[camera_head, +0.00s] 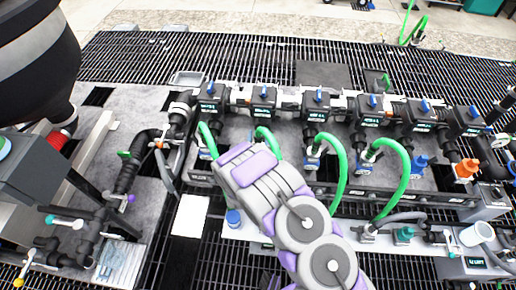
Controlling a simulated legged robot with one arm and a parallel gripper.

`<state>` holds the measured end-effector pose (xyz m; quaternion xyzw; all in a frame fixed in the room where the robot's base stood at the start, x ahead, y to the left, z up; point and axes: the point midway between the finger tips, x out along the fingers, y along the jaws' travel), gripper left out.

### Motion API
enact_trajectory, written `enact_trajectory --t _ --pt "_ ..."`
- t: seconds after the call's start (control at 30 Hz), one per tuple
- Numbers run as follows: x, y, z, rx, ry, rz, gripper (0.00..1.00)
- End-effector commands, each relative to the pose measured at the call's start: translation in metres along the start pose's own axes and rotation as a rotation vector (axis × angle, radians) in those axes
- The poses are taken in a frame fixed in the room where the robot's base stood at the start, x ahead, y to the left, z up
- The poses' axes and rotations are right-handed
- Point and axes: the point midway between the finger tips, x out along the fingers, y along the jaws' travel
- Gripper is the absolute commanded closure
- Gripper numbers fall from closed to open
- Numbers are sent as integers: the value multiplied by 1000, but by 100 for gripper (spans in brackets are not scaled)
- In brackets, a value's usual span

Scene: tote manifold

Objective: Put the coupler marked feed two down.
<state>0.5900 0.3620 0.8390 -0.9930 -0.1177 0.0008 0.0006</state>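My gripper (243,165) is at the end of my purple and grey arm, in the middle of the head view, over the front of the valve manifold. I see it from behind and above, so its fingers and anything between them are hidden. A green hose (268,138) curves down right behind it; whether the gripper touches that hose I cannot tell. Further green hoses arc down from the manifold at the left (207,138), centre right (342,165) and right (405,170). I cannot make out which coupler is marked feed two; the labels are too small to read surely.
A row of black valve blocks (317,101) with blue handles and small screens crosses the grey deck. A white ledge (390,246) with fittings runs along the front. Black pipes (127,175) and a large dark vessel (35,60) stand at left. Black grating lies around.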

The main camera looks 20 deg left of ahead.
Motion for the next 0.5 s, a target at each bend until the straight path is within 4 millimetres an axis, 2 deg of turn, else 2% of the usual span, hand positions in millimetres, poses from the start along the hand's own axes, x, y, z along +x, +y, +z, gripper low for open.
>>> enact_trajectory --t 0.17,0.5 --pt "0 -1 0 -2 -1 0 42" --pt "0 -2 0 -2 0 0 74"
